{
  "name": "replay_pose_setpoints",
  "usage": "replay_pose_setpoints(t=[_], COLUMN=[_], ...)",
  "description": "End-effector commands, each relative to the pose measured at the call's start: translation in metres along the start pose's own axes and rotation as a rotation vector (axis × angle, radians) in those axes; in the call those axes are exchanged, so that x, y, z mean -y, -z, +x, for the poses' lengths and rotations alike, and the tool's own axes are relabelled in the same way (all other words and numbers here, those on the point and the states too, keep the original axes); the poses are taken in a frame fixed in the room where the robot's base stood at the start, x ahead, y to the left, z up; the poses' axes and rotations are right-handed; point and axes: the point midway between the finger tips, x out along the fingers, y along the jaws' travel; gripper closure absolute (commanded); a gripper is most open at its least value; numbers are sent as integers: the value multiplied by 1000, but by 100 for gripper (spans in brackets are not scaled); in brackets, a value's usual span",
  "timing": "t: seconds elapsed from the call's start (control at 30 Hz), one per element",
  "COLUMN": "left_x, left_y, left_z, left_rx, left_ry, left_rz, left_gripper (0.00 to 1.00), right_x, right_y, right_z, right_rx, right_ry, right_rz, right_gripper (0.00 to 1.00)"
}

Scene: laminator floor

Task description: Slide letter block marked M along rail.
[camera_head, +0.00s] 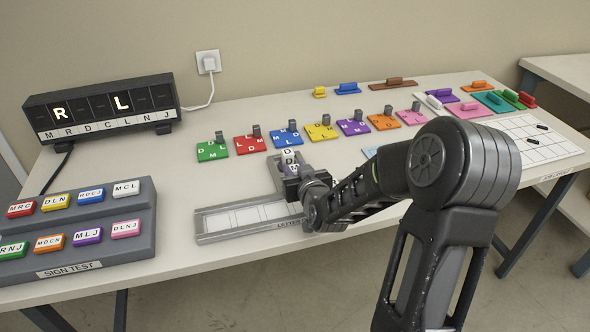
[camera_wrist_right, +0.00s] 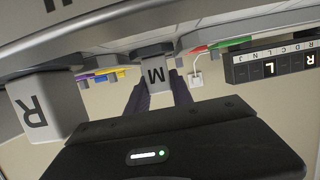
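The letter block marked M (camera_wrist_right: 156,74) shows in the right wrist view as a pale block between the two dark fingers of my right gripper (camera_wrist_right: 161,88). The fingers meet its sides with no visible gap. In the head view my right gripper (camera_head: 298,187) is at the upper right of the grey rail (camera_head: 207,236). Pale lettered faces (camera_head: 290,158) show just beyond it; the M face cannot be made out there. The rail has pale square cells, and my arm covers its right part. My left gripper is not in view.
A block marked R (camera_wrist_right: 38,108) is close by in the right wrist view. Coloured lettered plates (camera_head: 250,145) stand in a row behind the rail. A black display (camera_head: 100,105) shows lit R and L. A button panel (camera_head: 70,265) is at the left.

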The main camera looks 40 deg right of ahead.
Motion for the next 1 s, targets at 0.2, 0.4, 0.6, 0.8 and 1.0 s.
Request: replay_pose_setpoints(t=[0.2,0.4,0.6,0.8,1.0], left_x=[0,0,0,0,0], left_y=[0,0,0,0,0], left_z=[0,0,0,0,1], left_rx=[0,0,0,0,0], left_ry=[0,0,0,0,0], left_rz=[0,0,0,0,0], left_gripper=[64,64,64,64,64], right_x=[0,0,0,0,0], right_y=[0,0,0,0,0], right_z=[0,0,0,0,1], right_rx=[0,0,0,0,0], right_ry=[0,0,0,0,1], right_rz=[0,0,0,0,-1], right_gripper=[94,100,100,100,100])
